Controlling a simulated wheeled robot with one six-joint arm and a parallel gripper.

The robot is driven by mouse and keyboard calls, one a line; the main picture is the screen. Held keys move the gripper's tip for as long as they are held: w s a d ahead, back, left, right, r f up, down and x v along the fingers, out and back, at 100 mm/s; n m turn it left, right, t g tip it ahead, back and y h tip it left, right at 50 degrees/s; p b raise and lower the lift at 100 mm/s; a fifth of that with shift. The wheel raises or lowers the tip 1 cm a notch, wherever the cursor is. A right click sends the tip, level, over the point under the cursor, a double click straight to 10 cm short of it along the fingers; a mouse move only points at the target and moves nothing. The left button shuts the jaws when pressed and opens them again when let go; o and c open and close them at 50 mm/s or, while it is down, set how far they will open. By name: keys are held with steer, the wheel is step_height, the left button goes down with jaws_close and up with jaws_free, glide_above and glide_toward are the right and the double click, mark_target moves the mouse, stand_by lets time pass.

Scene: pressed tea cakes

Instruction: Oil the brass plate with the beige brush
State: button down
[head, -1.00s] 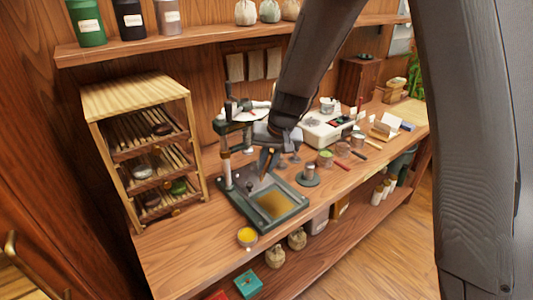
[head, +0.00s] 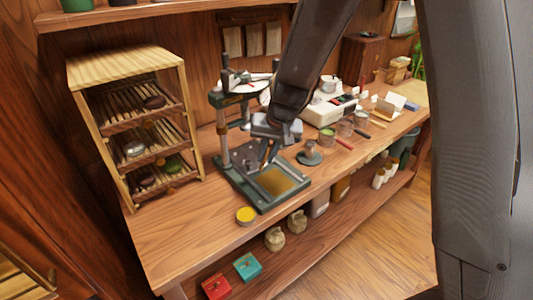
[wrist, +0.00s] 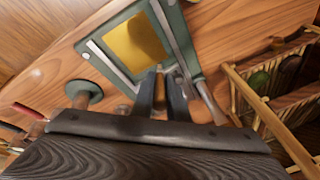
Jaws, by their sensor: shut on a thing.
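The brass plate (head: 277,181) lies flat in the green frame of the press (head: 262,205) on the bench. It also shows in the wrist view (wrist: 137,42). My gripper (head: 268,158) is beside the plate, over the press base. In the wrist view my gripper (wrist: 161,85) is shut on a thin tan handle, the beige brush (wrist: 160,92). The bristle end is not clear, and I cannot tell whether it touches the plate. A small round dish of yellow oil (head: 246,215) stands at the bench's front edge, left of the press.
A wooden rack (head: 135,130) with tea cakes on slatted shelves stands left of the press. A round grey-green stand (head: 309,155) is close right of it. Jars, a white scale (head: 330,108) and tools fill the bench further right. The front left of the bench is clear.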

steer(key=shift+f+b, duration=0.8)
stand_by(0.7)
steer(key=shift+s, duration=0.1)
steer(key=shift+s+d+r+b, duration=0.1)
steer(key=shift+s+d+b, duration=0.4)
steer(key=shift+s, duration=0.25)
steer(key=shift+s+d+b, duration=0.35)
steer(key=shift+s+d, duration=0.2)
steer(key=shift+s, duration=0.2)
